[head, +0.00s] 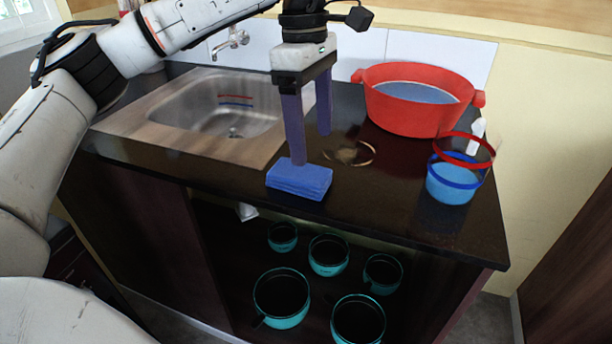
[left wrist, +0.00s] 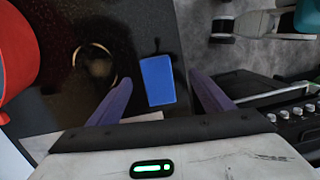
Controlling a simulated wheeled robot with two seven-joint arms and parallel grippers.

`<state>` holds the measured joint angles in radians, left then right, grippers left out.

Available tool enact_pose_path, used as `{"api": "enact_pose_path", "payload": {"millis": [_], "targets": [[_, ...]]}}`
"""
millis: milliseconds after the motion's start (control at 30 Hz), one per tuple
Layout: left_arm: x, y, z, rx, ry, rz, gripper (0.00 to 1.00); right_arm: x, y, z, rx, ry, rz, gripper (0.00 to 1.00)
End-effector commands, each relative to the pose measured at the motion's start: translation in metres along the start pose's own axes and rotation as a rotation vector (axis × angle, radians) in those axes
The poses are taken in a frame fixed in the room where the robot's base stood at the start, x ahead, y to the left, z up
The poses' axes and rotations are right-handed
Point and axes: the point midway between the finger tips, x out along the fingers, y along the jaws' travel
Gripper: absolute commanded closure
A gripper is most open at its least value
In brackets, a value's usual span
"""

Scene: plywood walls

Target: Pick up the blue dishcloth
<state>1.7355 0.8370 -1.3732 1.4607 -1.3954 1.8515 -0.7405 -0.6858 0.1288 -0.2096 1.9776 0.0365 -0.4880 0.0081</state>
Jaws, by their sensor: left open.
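The blue dishcloth (head: 300,181) is a folded block lying flat near the front edge of the dark countertop (head: 230,189). In the left wrist view the dishcloth (left wrist: 157,80) shows between and beyond the two purple fingers. My left gripper (head: 311,148) points down over the counter, its fingers spread wide. In the head view one fingertip is just behind the dishcloth's top edge and the other is farther back. In the wrist view the left gripper (left wrist: 158,95) is empty, with a gap to the cloth on each side. My right gripper is not in view.
A metal sink (head: 228,103) lies left of the gripper. A red pot (head: 415,105) stands at the back right, and a blue container (head: 452,186) with a red ring at the right. A thin gold ring (head: 352,154) lies behind the dishcloth. Several teal pots (head: 281,318) stand below the counter.

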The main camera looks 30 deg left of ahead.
Motion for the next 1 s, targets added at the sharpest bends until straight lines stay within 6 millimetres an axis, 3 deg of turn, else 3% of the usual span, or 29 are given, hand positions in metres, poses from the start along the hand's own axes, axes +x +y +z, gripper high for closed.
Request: {"api": "enact_pose_path", "payload": {"millis": [33,167,400,633,833,1000], "targets": [[-0.011,0.002,-0.015,-0.014,0.040,0.020,0.27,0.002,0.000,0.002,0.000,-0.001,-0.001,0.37],[-0.019,0.002,-0.035,-0.029,0.095,0.034,0.27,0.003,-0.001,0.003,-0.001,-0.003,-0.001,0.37],[0.015,0.002,-0.040,-0.030,0.102,0.033,0.27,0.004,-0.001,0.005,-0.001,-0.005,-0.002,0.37],[0.032,0.002,-0.039,-0.030,0.101,0.034,0.27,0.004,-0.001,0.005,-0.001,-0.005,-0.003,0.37],[0.063,0.002,-0.036,-0.030,0.100,0.033,0.27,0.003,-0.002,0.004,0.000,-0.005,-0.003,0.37],[0.077,0.003,-0.037,-0.031,0.099,0.035,0.27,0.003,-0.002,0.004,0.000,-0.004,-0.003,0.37]]}}
